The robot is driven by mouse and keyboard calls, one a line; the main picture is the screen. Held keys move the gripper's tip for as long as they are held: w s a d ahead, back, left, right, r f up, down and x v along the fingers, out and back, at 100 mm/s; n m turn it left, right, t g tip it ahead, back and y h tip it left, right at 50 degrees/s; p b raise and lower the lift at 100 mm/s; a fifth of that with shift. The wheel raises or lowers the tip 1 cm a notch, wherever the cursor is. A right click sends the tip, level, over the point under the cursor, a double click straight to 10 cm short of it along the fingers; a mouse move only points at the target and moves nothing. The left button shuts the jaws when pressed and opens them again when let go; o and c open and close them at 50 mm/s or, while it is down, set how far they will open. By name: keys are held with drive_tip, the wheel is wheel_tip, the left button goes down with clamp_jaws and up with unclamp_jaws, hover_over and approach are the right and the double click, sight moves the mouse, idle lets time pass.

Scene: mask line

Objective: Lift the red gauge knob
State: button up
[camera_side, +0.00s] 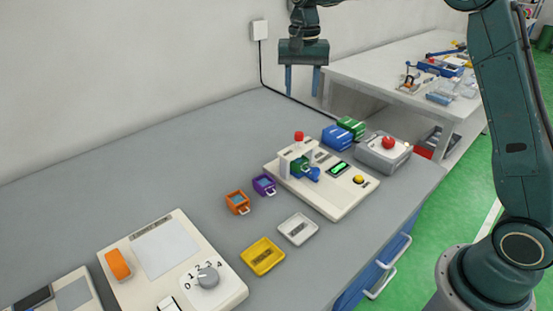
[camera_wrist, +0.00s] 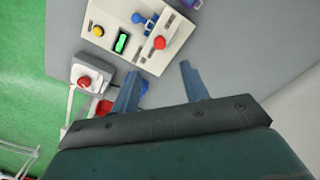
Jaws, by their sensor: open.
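The red knob (camera_side: 298,136) sits on top of the gauge fixture on a cream panel (camera_side: 337,206), with a blue clamp handle and a green piece just below it. In the wrist view the red knob (camera_wrist: 160,42) shows beyond my fingertips, between them and apart from them. My gripper (camera_side: 302,88) hangs high above the bench, pointing down, with its two fingers spread and empty. The open fingers also show in the wrist view (camera_wrist: 163,76).
A grey box with a red button (camera_side: 388,142) and blue and green blocks (camera_side: 338,137) stand behind the panel. Orange (camera_side: 237,202), purple (camera_side: 264,185), yellow (camera_side: 262,256) and white (camera_side: 298,229) trays lie left of it. A dial panel (camera_side: 170,260) is at front left.

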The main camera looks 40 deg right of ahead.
drive_tip(key=shift+r, duration=1)
drive_tip(key=s+a+r+n+t, duration=0.1)
drive_tip(key=s+r+n, duration=0.15)
drive_tip(key=s, duration=0.55)
drive_tip(key=s+a+r+n+t, duration=0.15)
drive_tip(key=s+r, duration=0.25)
drive_tip(key=s, duration=0.5)
drive_tip(key=s+f+n+t, duration=0.1)
drive_tip(key=s+f+n, duration=0.1)
drive_tip(key=s, duration=0.6)
drive_tip(key=s+f+n+t, duration=0.2)
drive_tip(key=s+f+n, duration=0.1)
drive_tip(key=s, duration=0.5)
drive_tip(key=shift+a+f, duration=0.25)
drive_tip(key=shift+f, duration=0.2)
